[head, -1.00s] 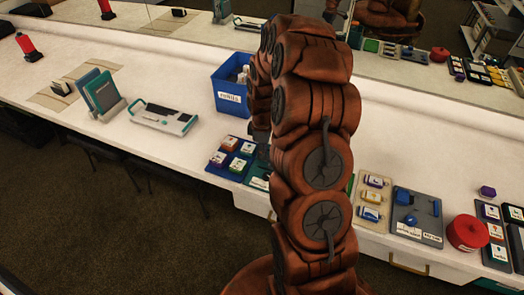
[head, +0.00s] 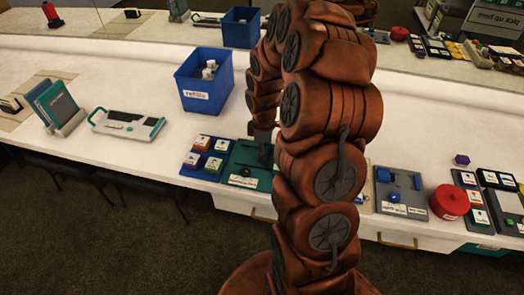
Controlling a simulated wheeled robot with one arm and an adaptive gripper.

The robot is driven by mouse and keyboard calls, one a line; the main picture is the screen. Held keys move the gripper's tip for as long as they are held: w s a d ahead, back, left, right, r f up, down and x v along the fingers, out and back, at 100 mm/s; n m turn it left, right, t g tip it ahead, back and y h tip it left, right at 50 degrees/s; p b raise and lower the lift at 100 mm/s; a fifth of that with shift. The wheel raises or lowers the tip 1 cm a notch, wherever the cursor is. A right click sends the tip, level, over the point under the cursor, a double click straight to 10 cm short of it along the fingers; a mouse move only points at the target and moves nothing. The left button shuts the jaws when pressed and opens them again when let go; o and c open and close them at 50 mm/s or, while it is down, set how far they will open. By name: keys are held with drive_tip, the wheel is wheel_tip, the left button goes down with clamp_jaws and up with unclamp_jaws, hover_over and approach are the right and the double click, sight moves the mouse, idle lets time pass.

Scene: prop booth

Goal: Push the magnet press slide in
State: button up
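I cannot make out for certain which device is the magnet press, as the labels are too small to read. A dark green board (head: 246,177) with a small black part on it lies at the counter's front edge. My gripper (head: 264,150) is small and dark and hangs over this board's right side. My own arm hides the area right beside it. Whether its fingers are open, or touch anything, does not show. A grey board (head: 417,206) with blue parts and white labels lies right of my arm.
A blue tray (head: 191,171) with several labelled blocks adjoins the green board. A blue "refills" bin (head: 199,93) stands behind. A white and teal device (head: 128,123) is to the left. A red round container (head: 450,203) stands at right.

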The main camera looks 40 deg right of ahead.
drive_tip(key=shift+o, duration=0.7)
drive_tip(key=shift+a, duration=0.1)
drive_tip(key=shift+r, duration=0.1)
drive_tip(key=shift+w+r, duration=0.1)
drive_tip(key=shift+r, duration=0.2)
wheel_tip(320, 180, up, 11)
drive_tip(key=shift+r, duration=0.1)
